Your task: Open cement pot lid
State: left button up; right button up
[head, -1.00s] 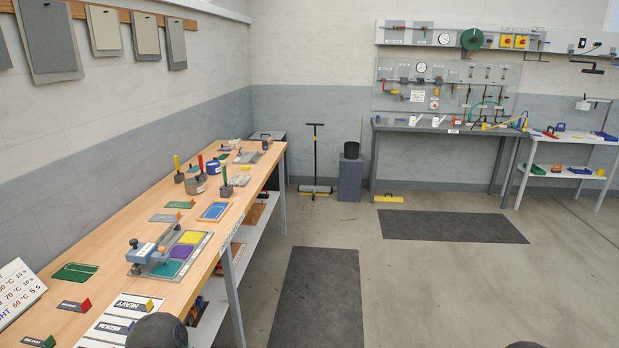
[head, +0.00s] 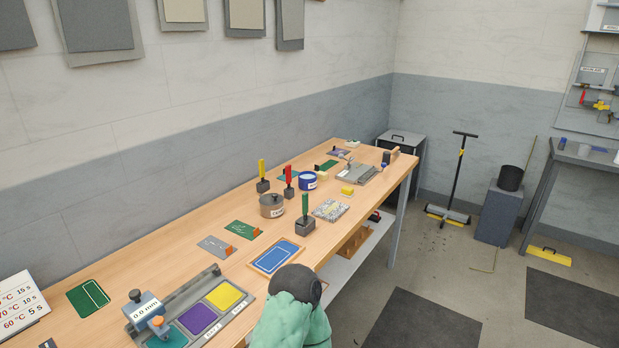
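A squat grey-brown pot (head: 271,206) with a label and a grey lid stands on the wooden bench in the head view. Its lid looks closed, with a small knob on top. A blue round tub (head: 308,181) with a white label stands just behind it to the right. I cannot read either label, so which one is the cement pot is not certain. A green and dark part of my own arm shows at the bottom centre, well in front of the pots. Neither gripper is in view.
The wooden bench (head: 120,262) holds stamps with red, yellow and green (head: 305,213) handles around the pot. A blue card (head: 276,256) and a jig with coloured pads (head: 224,296) lie nearer. Open floor with dark mats (head: 422,320) is at right.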

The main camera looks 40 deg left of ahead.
aim_at(268, 200)
jog(key=i, duration=2)
jog(key=i+u, duration=0.1)
jog(key=u, duration=0.35)
jog(key=i+u, duration=0.15)
jog(key=u, duration=0.3)
jog(key=i+l+u, duration=0.1)
jog(key=u, duration=0.3)
jog(key=l+u, duration=0.15)
jog(key=u, duration=0.3)
jog(key=i+l, duration=0.05)
